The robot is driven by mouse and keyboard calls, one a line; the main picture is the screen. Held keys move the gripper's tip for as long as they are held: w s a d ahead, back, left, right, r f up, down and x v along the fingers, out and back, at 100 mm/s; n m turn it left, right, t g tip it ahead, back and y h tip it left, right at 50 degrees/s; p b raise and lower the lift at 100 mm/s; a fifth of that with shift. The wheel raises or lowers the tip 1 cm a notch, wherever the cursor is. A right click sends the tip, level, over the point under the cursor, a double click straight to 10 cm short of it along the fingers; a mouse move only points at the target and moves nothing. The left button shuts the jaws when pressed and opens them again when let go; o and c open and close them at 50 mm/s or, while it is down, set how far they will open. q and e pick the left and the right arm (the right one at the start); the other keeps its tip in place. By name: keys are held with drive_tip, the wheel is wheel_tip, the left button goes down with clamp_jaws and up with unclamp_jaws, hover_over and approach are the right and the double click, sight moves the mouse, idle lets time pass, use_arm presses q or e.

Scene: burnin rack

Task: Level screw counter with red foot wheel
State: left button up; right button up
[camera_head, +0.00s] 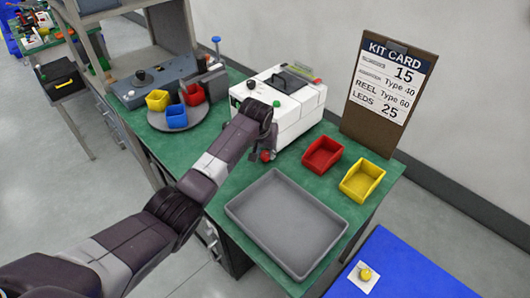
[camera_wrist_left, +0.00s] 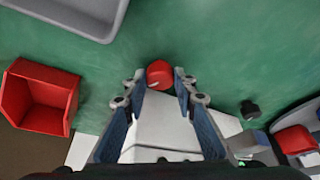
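The white screw counter (camera_head: 297,105) stands on the green bench, and part of its white body (camera_wrist_left: 165,130) shows in the left wrist view. The red foot wheel (camera_head: 265,156) is at its near lower corner. In the left wrist view the wheel (camera_wrist_left: 160,74) lies between the fingertips of my left gripper (camera_wrist_left: 161,79). The fingers are apart, one on each side of the wheel, with narrow gaps. In the head view the left gripper (camera_head: 264,146) points down beside the counter, partly hidden by its own arm. My right gripper is in neither view.
A grey tray (camera_head: 245,214), a red bin (camera_head: 322,155) and a yellow bin (camera_head: 362,180) stand near the counter. A round grey turntable (camera_head: 207,117) with small bins is to the left. A kit card board (camera_head: 388,95) stands behind. A dark foot (camera_wrist_left: 250,110) shows in the wrist view.

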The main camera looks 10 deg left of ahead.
use_arm(q)
drive_tip(key=c, duration=0.4)
drive_tip(key=shift+o, duration=0.2)
